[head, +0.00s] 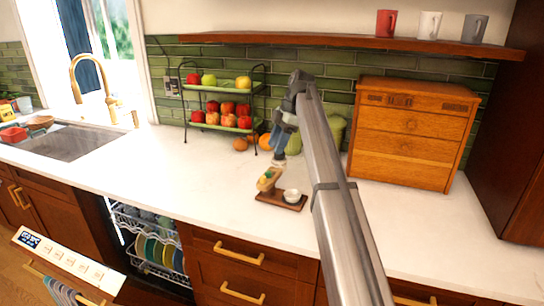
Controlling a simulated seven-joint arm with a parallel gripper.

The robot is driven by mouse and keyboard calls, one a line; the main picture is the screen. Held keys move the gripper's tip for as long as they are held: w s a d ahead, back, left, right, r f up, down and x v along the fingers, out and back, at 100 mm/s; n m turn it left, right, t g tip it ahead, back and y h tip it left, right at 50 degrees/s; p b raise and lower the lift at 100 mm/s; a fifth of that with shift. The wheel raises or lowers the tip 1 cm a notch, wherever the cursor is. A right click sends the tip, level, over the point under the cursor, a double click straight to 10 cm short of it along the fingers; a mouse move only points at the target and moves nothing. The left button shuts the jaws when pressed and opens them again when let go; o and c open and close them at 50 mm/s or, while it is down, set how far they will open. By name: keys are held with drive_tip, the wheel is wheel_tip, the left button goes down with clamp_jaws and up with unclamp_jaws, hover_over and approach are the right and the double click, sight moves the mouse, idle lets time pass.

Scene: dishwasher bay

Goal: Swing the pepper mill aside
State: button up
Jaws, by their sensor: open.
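My arm reaches in from the lower right, and my gripper (279,155) points down over the white counter. It is open, a little above and behind a small wooden tray (279,201). At the tray's left end is a small brown piece with yellow and green on it (268,179), seemingly tilted. A small white bowl (292,196) stands at the tray's right side. I cannot make out a pepper mill for sure; my arm hides part of the counter behind it.
A tiered rack (221,118) of fruit stands behind, with loose oranges (241,144) beside it. A wooden drawer chest (411,137) is to the right, and a green item (334,127) lies behind my arm. The open dishwasher (151,245) is front left. Counter left of the tray is clear.

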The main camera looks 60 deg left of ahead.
drive_tip(key=shift+v, duration=1.1)
